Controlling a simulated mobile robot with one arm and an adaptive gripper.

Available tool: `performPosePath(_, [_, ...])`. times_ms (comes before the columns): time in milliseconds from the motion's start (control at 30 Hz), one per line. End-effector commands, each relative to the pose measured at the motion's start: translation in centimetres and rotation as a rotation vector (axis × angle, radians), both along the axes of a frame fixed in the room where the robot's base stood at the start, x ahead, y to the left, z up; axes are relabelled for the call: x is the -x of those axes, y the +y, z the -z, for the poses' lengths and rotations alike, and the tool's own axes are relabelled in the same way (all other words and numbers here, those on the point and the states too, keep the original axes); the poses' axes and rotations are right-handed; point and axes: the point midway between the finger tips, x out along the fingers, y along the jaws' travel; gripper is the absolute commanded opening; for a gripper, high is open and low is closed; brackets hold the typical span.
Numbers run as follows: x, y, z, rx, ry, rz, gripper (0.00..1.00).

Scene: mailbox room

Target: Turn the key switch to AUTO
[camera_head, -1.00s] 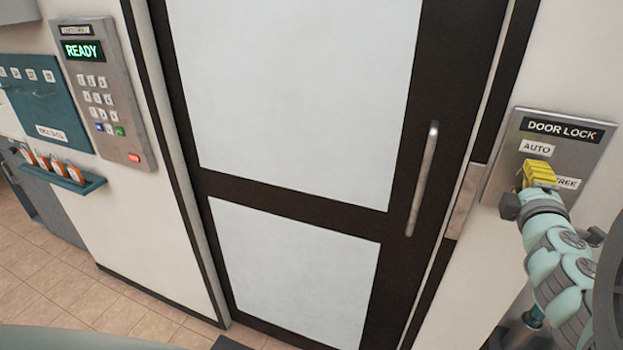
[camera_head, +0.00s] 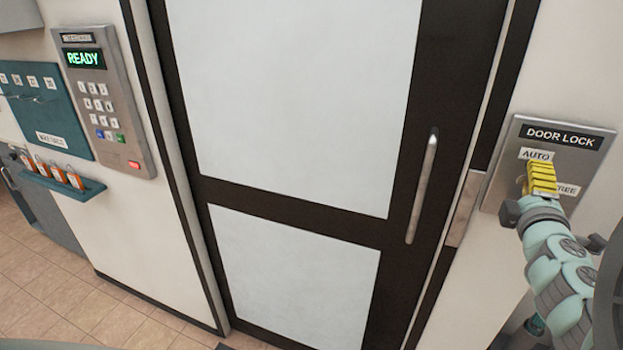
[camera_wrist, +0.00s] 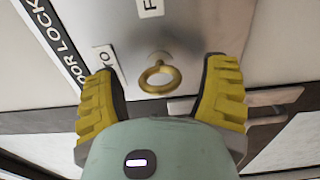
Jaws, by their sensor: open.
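In the wrist view the key (camera_wrist: 160,78) sticks out of the plate (camera_wrist: 130,30) with a brass ring-shaped bow. My gripper (camera_wrist: 163,90) has yellow ribbed fingers spread on either side of the key, apart from it, with nothing held. In the head view my gripper (camera_head: 541,178) is in front of the plate and hides the key. The AUTO label (camera_head: 537,154) is just above the fingers.
A dark-framed door with a vertical handle (camera_head: 422,188) is left of the plate. A keypad panel (camera_head: 104,105) reads READY at the left. A teal board (camera_head: 45,100) and a small shelf (camera_head: 62,188) with orange-tagged items are further left.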

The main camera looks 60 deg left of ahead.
Motion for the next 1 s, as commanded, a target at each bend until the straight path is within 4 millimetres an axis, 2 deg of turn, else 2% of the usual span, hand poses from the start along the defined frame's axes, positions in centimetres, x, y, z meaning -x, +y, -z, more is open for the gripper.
performPosePath(600, [5.1, -3.7, 0.1, 0.002, 0.001, 0.005, 0.73])
performPosePath(1000, [6.1, -4.2, 0.0, 0.001, -0.001, 0.003, 0.73])
